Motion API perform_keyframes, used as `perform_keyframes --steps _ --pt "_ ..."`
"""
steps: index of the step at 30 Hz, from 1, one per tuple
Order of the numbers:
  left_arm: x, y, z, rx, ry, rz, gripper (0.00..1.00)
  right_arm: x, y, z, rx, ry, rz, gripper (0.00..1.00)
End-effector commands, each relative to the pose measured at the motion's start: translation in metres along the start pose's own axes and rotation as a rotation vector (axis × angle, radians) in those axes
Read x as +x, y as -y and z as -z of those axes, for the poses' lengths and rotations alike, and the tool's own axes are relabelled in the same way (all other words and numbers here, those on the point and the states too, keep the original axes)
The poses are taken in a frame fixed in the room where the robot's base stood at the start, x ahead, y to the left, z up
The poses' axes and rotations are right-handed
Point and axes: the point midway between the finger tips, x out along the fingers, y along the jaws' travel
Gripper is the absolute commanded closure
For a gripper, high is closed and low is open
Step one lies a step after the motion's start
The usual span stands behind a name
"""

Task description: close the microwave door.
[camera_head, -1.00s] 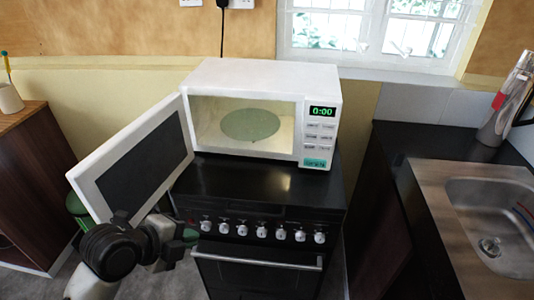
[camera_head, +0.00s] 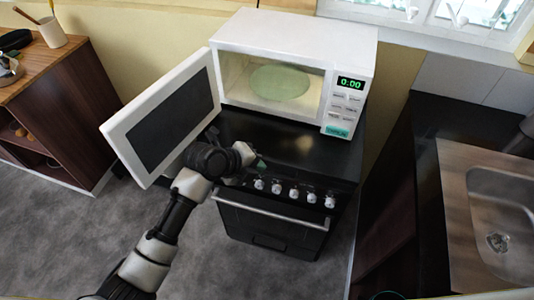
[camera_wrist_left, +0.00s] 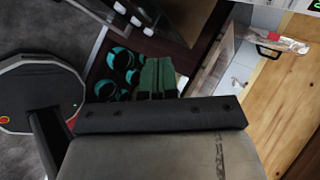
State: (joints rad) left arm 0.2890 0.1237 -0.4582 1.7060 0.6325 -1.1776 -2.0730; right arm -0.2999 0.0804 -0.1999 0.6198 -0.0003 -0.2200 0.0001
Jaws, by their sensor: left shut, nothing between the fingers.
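The white microwave (camera_head: 300,38) stands on the black stove, its display lit at 0:00. Its door (camera_head: 165,118), white-framed with a dark pane, stands wide open to the left. A pale green round plate (camera_head: 280,82) shows inside the cavity. My left gripper (camera_head: 260,163) is shut and empty, with green fingertips, by the stove's front edge above the left knobs. It is right of the door's lower part; whether it touches the door cannot be told. The shut green fingers also show in the left wrist view (camera_wrist_left: 158,78). My right gripper is out of view.
The black stove (camera_head: 290,145) has a row of white knobs and a front handle. A wooden cabinet (camera_head: 60,110) stands at left, and a dark counter with a steel sink (camera_head: 500,225) at right. Grey floor (camera_head: 60,240) is open at lower left.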

Motion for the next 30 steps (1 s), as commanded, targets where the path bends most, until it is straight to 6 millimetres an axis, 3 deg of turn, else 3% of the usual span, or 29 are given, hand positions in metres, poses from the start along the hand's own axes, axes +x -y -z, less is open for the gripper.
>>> perform_keyframes --steps 1,8,30 --pt "0.002 0.012 0.0 -0.001 -0.001 0.005 1.0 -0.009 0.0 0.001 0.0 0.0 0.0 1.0" --pt "0.018 0.023 -0.001 -0.001 0.002 0.004 1.0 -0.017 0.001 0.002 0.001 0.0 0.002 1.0" --pt "0.021 0.024 -0.001 0.0 0.003 0.003 1.0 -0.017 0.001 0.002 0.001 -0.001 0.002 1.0"
